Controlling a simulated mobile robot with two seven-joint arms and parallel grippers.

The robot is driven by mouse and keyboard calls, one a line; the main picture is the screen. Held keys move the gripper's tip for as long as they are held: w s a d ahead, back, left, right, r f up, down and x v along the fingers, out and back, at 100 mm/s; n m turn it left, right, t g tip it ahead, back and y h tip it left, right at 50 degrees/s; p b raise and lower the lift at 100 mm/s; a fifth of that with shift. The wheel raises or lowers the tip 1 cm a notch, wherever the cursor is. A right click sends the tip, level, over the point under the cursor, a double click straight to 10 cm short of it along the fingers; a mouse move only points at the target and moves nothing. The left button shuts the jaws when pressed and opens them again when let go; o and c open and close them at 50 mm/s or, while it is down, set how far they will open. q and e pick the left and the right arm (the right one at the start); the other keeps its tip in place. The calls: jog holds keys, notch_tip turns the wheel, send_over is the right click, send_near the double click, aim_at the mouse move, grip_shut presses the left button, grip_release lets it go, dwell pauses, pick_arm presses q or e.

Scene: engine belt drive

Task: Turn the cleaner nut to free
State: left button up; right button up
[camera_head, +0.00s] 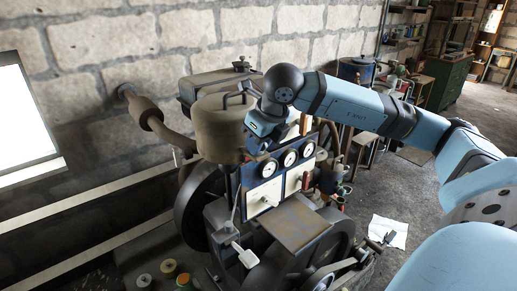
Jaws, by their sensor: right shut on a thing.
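The air cleaner is a brown, drum-shaped canister (220,132) on top of the engine, left of centre. My right arm reaches in from the right, with its wrist beside the canister's upper right side. My left gripper is not in view.
A grey tank (208,84) with a knobbed lid stands behind the canister. A rusty pipe with a muffler (148,114) is at left. Gauges (289,158) are on the engine front below my wrist. Open floor is at right.

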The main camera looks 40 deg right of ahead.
jog(key=shift+d+f+n+y+b, duration=0.15)
jog(key=shift+n+y+b, duration=0.25)
jog(key=shift+n+b, duration=0.75)
jog(key=shift+n+g+y+b, duration=0.45)
jog(key=shift+n+b, duration=0.35)
jog(key=shift+n, duration=0.65)
jog(key=o, duration=0.9)
jog(key=v, duration=1.4)
jog(key=shift+d, duration=0.1)
